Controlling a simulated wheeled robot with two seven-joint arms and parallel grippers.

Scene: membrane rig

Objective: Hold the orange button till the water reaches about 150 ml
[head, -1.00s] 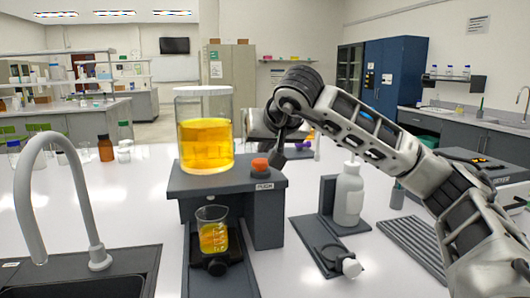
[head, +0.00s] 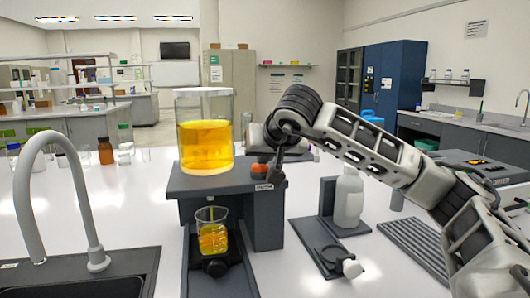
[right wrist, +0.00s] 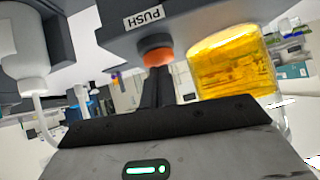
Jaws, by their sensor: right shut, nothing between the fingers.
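The orange button (head: 258,169) sits on the front right of the dark grey rig (head: 200,184), above a PUSH label. My right gripper (head: 274,176) is shut and empty, its fingertips at the button's front; in the right wrist view the fingers (right wrist: 158,88) meet the orange button (right wrist: 157,54) and appear to touch it. A clear tank (head: 205,145) of yellow liquid stands on the rig. Below it a glass beaker (head: 212,238) holds yellow liquid to roughly half or more, with a thin yellow stream above it. Its marks are too small to read. My left gripper is out of view.
A white bottle (head: 348,200) stands in a dark stand right of the rig. A ridged grey mat (head: 413,246) lies further right. A sink with a grey tap (head: 98,258) is at the left. Open white bench lies between tap and rig.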

